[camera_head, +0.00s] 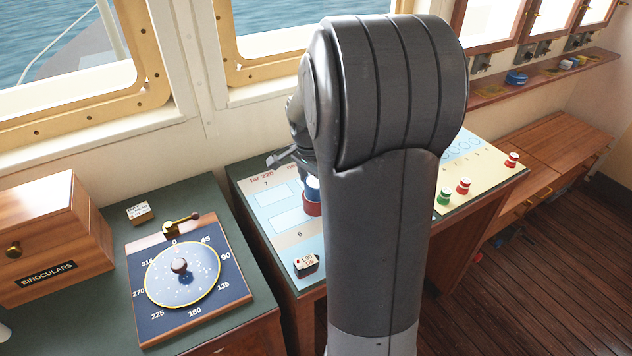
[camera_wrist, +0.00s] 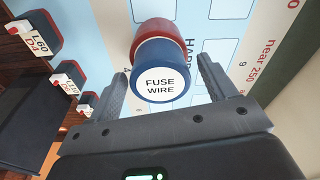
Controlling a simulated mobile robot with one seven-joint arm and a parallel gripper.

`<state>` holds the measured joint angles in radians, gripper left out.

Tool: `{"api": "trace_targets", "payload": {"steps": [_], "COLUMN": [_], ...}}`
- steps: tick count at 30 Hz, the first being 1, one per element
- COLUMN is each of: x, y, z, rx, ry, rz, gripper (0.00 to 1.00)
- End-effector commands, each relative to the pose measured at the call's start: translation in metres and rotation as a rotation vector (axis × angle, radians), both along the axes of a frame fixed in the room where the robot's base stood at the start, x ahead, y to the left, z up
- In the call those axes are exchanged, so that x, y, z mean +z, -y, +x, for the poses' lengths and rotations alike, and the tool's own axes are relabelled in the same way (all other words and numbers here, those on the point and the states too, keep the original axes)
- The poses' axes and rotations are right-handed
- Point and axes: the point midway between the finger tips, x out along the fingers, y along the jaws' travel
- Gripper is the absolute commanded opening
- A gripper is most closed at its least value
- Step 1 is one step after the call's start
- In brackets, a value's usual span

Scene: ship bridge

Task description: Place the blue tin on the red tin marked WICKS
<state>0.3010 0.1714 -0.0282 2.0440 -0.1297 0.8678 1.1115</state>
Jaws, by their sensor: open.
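The blue tin (camera_head: 313,190), its lid marked FUSE WIRE, sits on a red tin (camera_head: 312,208) on the chart at the left of my arm. In the wrist view the blue tin (camera_wrist: 160,82) faces the camera and the red tin (camera_wrist: 155,32) shows behind it. The red tin's marking is hidden, so I cannot read WICKS. My gripper (camera_wrist: 161,68) is open, its fingers on either side of the blue tin in that view, with gaps. In the head view my gripper (camera_head: 282,158) is partly hidden by my arm and seems above and left of the tins.
A dark block with a white label (camera_head: 306,264) lies on the chart's front edge. Red and green spools (camera_head: 463,186) stand on the right side of the desk. A compass-like dial (camera_head: 182,275) and a binoculars box (camera_head: 50,240) are at left.

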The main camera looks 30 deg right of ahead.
Motion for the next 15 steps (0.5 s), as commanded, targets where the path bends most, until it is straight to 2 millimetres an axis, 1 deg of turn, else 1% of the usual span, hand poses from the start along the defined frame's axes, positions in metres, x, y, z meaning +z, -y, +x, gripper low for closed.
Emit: {"api": "trace_targets", "payload": {"steps": [5,8,11,15], "x": [0.003,0.012,0.03,0.061], "y": [0.0,-0.001,-0.003,-0.007], "z": [0.0,0.0,0.0,-0.001], "rx": [0.0,0.0,0.0,0.001], "ry": [0.001,0.001,0.005,0.005], "rz": [-0.001,-0.001,-0.002,-0.002], "gripper": [0.77,0.77,0.77,0.77]}}
